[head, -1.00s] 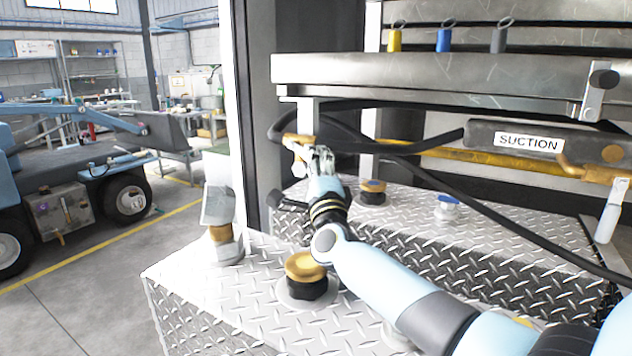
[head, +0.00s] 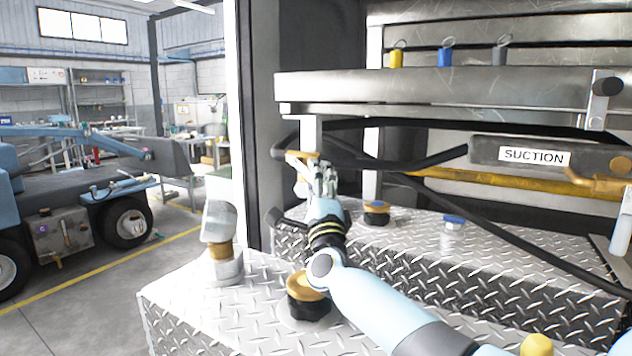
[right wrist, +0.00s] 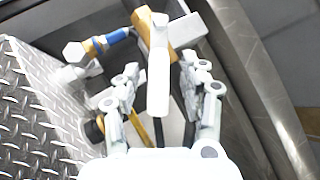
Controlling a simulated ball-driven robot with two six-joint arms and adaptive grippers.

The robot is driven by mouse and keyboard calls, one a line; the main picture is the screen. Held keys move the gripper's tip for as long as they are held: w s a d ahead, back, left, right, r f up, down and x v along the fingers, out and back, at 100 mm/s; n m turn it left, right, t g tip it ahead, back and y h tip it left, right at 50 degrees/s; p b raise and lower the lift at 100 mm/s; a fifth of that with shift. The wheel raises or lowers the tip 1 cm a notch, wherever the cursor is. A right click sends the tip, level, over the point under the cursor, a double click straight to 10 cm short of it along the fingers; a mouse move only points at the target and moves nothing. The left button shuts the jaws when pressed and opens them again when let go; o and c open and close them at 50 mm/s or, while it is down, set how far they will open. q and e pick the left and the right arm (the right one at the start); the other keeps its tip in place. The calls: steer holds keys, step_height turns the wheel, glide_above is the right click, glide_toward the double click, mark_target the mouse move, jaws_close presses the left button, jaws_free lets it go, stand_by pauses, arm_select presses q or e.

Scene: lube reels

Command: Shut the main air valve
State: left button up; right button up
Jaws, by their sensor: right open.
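A brass valve (head: 303,156) with a pale lever handle hanging below it is at the left end of the piping in the head view; I take it for the main air valve. In the right wrist view its brass body (right wrist: 152,32) is ahead, and the pale lever (right wrist: 158,85) points towards my palm. My right gripper (head: 323,178) is just right of the valve in the head view. In the right wrist view its fingers are open, one on each side of the lever. I cannot tell whether they touch it. My left gripper is not in view.
Tread-plate decks (head: 215,310) lie below with yellow-topped caps (head: 307,287) and a blue cap (head: 453,221). A black hose (head: 480,220) runs right of my gripper. A steel shelf (head: 430,95) overhangs above. A blue-and-brass fitting (right wrist: 105,41) is left of the valve.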

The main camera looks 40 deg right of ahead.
steer(key=v, duration=1.2)
steer(key=shift+c, duration=0.4)
